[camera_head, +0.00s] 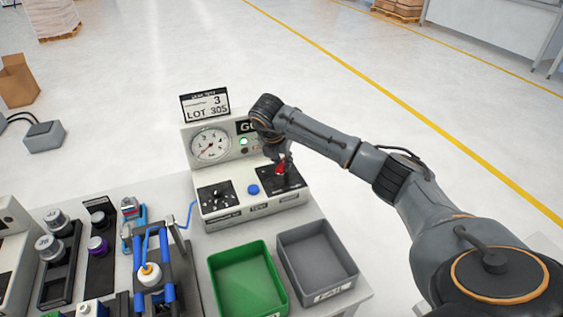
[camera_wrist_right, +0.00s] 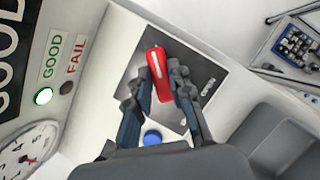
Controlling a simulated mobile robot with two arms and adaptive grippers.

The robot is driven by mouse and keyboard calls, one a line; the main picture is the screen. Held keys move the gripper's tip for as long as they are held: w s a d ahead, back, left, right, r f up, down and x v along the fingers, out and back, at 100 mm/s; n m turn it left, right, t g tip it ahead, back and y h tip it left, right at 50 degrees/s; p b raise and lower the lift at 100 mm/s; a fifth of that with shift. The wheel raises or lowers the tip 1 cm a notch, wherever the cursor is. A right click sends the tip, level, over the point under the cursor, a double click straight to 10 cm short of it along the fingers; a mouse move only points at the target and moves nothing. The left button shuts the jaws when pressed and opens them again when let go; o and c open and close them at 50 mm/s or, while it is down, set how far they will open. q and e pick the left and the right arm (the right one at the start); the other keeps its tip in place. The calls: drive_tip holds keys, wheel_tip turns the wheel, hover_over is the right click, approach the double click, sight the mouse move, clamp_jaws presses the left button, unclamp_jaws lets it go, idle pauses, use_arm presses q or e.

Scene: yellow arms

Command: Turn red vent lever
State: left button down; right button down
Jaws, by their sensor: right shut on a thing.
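The red vent lever (camera_head: 281,167) sits on a dark plate at the right of the leak tester (camera_head: 236,208). In the right wrist view the red lever (camera_wrist_right: 160,72) lies between the two fingers of my right gripper (camera_wrist_right: 163,85), which is shut on it. In the head view my right gripper (camera_head: 279,160) reaches down to the lever from above and hides part of it. The dark plate (camera_wrist_right: 196,68) shows around the lever. My left gripper is not in view.
A gauge (camera_head: 211,145), a lit green GOOD lamp (camera_wrist_right: 43,96) and a blue button (camera_head: 253,190) are on the tester. A green bin (camera_head: 268,309) and a grey bin (camera_head: 284,263) stand in front. A fixture with blue clamps (camera_head: 166,266) stands at left.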

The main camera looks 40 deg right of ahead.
idle(0.5)
drive_tip(key=c, duration=1.2)
unclamp_jaws()
drive_tip(key=v, duration=1.2)
drive_tip(key=shift+s, duration=0.1)
